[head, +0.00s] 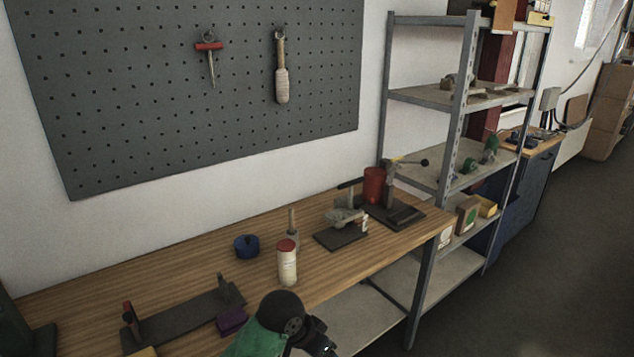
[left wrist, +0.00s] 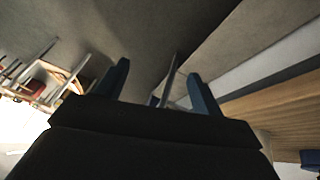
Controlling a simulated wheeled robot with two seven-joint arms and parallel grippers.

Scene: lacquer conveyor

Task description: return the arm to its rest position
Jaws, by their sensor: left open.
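My left gripper (left wrist: 160,80) shows in the left wrist view with its two dark blue fingers spread apart. Nothing is between the fingers. Grey floor lies beyond them, and a wooden surface (left wrist: 275,112) shows to their right, apart from them. In the head view a black and green arm part, which looks like mine, comes up at the bottom centre in front of the bench edge; no fingertips can be made out there. My right gripper is not in view.
The wooden bench (head: 80,290) carries a red-capped bottle (head: 287,264), a blue pot (head: 246,247), a purple block (head: 232,321), a dark fixture (head: 180,318) and a small press (head: 345,220). A metal shelf (head: 447,150) stands at the bench's right end. Open floor (head: 560,270) lies at right.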

